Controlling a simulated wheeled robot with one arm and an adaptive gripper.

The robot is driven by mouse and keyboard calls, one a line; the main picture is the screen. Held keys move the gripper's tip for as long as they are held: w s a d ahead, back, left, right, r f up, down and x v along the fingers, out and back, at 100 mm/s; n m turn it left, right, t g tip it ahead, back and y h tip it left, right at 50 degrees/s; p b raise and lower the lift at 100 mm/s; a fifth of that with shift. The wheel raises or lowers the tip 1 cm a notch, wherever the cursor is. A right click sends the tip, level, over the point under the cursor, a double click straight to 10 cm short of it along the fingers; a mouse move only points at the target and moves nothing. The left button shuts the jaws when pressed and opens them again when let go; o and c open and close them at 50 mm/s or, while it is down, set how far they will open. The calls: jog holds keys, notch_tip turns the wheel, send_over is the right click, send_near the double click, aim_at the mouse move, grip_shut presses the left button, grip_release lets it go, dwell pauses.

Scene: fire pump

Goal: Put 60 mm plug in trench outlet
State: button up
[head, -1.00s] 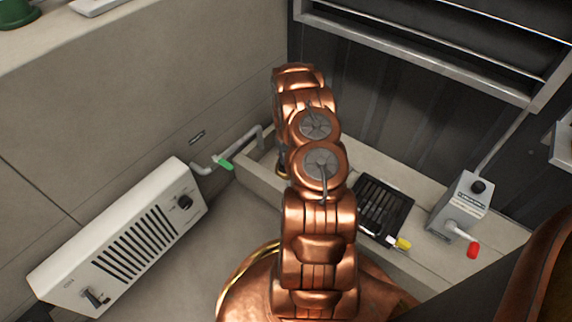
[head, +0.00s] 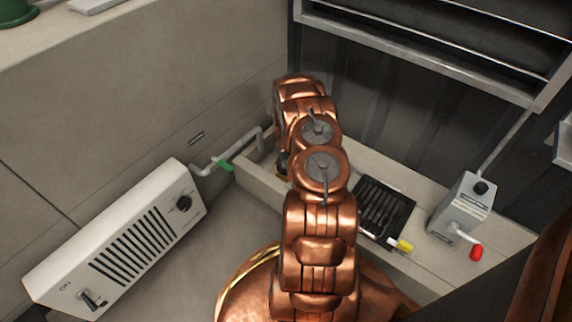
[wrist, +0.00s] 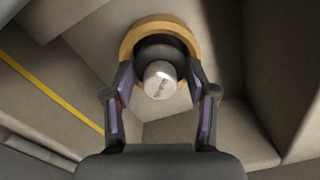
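The plug (wrist: 161,79) shows in the wrist view as a pale metal knob with print on its face, above a dark round body. The two fingers of my gripper (wrist: 160,74) stand on either side of it and appear closed on the dark body. A brass-coloured ring (wrist: 146,29), apparently the trench outlet, curves around the plug's far side. I cannot tell whether the plug is inside the ring or just above it. In the head view my arm hides the plug and most of the gripper.
A pale trench wall (head: 262,186) runs beside my arm. A black grate (head: 382,207) with a yellow-tipped handle (head: 404,245) lies to the right, near a grey box (head: 462,206) with a red-tipped lever. A green-handled pipe (head: 224,165) and white heater (head: 130,240) stand left.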

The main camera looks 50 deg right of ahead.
jog(key=shift+r, duration=0.1)
notch_tip(320, 180, up, 12)
jog(key=p, duration=0.4)
dwell(0.3)
dwell(0.5)
